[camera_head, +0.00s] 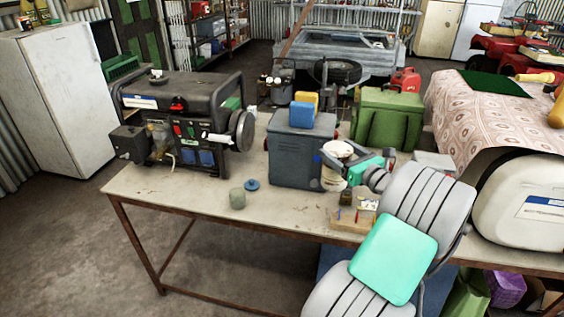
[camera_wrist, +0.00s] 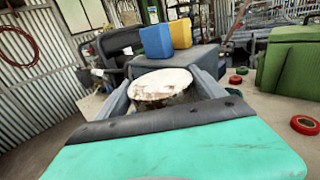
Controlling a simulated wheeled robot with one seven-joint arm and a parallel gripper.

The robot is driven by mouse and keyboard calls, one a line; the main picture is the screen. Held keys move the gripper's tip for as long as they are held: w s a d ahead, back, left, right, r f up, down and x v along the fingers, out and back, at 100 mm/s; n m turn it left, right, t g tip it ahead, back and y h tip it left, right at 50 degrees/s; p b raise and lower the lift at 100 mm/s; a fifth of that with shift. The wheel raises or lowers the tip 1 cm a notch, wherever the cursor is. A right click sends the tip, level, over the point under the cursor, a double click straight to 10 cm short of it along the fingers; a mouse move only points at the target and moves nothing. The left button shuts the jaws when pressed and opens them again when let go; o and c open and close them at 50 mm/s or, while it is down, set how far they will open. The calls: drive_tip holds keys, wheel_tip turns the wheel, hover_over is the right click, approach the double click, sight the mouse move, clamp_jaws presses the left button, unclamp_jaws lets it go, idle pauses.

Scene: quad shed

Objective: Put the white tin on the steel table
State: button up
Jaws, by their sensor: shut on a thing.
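The white tin (camera_head: 338,149) is between the jaws of my gripper (camera_head: 342,164), at the front right corner of a dark grey box. My gripper is shut on it. In the wrist view its round, worn white top (camera_wrist: 162,84) shows between the two grey fingers (camera_wrist: 165,98), with its lower side hidden by my gripper. The tin looks upright or slightly tilted. The long table (camera_head: 205,196) with a pale worn top and rusty legs lies below; I cannot tell whether the tin touches it.
The grey box (camera_head: 292,158) carries a blue block (camera_head: 302,115) and a yellow block (camera_head: 306,98). A generator (camera_head: 185,115) fills the left of the table. A green-grey cylinder (camera_head: 237,199) and blue disc (camera_head: 252,185) stand near the front. A small wooden tray (camera_head: 352,222) sits below my gripper. The front left tabletop is clear.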

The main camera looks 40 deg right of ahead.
drive_tip(key=w+a+f+p, duration=0.1)
drive_tip(key=w+a+f, duration=0.8)
drive_tip(key=f, duration=0.4)
drive_tip(key=shift+w+a, duration=0.2)
drive_tip(key=shift+w, duration=0.15)
drive_tip(key=o, duration=2.1)
drive_tip(key=shift+c, duration=0.2)
drive_tip(key=shift+r, duration=0.1)
